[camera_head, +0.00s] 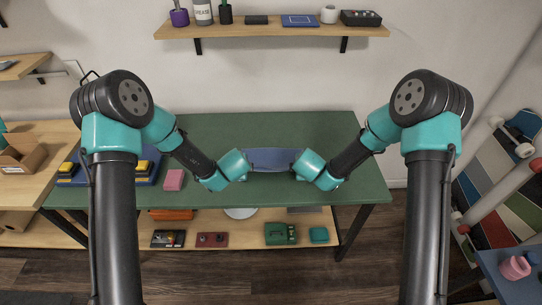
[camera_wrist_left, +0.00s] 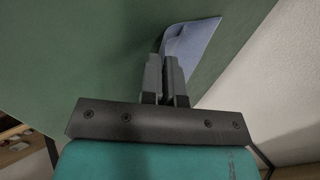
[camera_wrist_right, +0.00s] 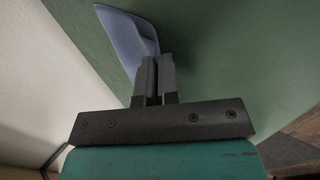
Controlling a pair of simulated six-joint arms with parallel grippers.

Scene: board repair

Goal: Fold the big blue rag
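The big blue rag (camera_head: 270,160) is between my two grippers over the green table (camera_head: 300,124), stretched as a narrow band. My left gripper (camera_head: 247,164) is at its left end, and my right gripper (camera_head: 295,164) is at its right end. In the left wrist view the fingers (camera_wrist_left: 166,72) are closed together on a corner of the rag (camera_wrist_left: 190,42). In the right wrist view the fingers (camera_wrist_right: 155,72) are also closed at the rag's edge (camera_wrist_right: 128,38). I cannot tell whether the rag's lower side touches the table.
A pink block (camera_head: 174,180) lies on the table's left part, beside a blue tray (camera_head: 70,178) with yellow-and-black items. A wall shelf (camera_head: 270,31) hangs behind. Boxes stand on the lower shelf (camera_head: 345,240). The table's back and right are clear.

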